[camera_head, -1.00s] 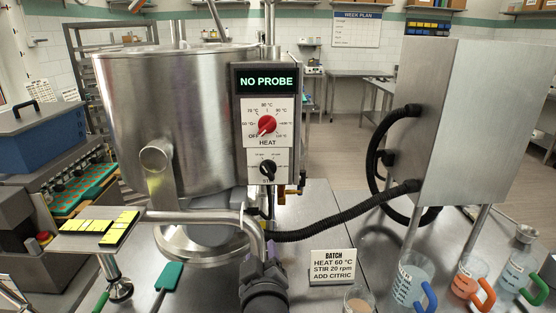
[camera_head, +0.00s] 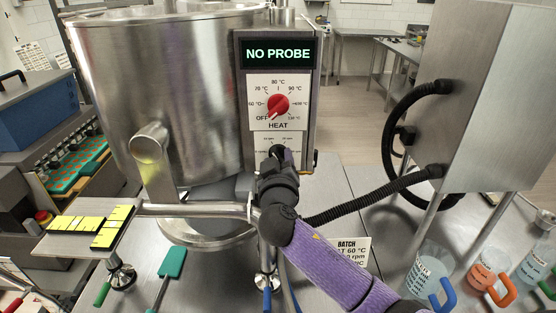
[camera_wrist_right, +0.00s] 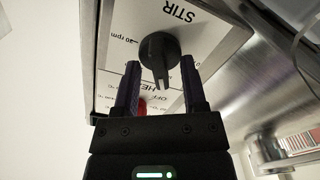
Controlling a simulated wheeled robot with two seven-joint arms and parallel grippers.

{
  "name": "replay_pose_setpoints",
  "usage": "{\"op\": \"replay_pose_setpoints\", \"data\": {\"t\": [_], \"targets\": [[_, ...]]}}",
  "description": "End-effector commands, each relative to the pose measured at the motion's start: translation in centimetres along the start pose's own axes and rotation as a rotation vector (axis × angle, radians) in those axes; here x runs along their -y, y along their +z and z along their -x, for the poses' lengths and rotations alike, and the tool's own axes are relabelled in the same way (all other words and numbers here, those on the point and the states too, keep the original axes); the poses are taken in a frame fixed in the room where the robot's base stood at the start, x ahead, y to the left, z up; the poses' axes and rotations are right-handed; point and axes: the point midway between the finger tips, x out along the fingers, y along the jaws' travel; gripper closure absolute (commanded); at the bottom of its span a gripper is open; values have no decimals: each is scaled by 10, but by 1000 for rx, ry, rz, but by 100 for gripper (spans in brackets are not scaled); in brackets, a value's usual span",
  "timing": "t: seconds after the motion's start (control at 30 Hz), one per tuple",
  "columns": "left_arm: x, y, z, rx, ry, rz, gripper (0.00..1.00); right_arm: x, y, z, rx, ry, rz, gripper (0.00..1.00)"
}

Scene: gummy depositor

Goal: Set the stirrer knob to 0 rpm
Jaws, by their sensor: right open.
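The black stirrer knob (camera_wrist_right: 158,48) sits on the white STIR plate (camera_wrist_right: 180,24) in the right wrist view. In the head view my right gripper (camera_head: 277,158) is in front of the STIR plate and hides the knob. My left gripper is not in view.
Above is the red heat knob (camera_head: 278,105), under a display (camera_head: 278,54) reading "NO PROBE". A steel kettle (camera_head: 165,95) stands left. A black hose (camera_head: 375,194) runs right to a steel cabinet (camera_head: 490,100). The batch card (camera_head: 350,252) is partly behind my right arm.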

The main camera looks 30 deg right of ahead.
Motion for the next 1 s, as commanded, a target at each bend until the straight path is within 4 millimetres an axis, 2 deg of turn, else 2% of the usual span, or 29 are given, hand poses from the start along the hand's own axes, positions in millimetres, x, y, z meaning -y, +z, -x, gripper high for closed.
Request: {"op": "replay_pose_setpoints", "data": {"t": [0.2, 0.47, 0.8, 1.0], "targets": [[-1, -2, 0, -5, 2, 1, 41, 0, 0, 0, 0, 0, 0, 46], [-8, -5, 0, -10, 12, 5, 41, 0, 0, 0, 1, 0, 1, 100], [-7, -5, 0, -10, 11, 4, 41, 0, 0, 0, 1, -1, 8, 100], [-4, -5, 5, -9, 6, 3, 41, 0, 0, 0, 2, -1, 71, 100]]}}
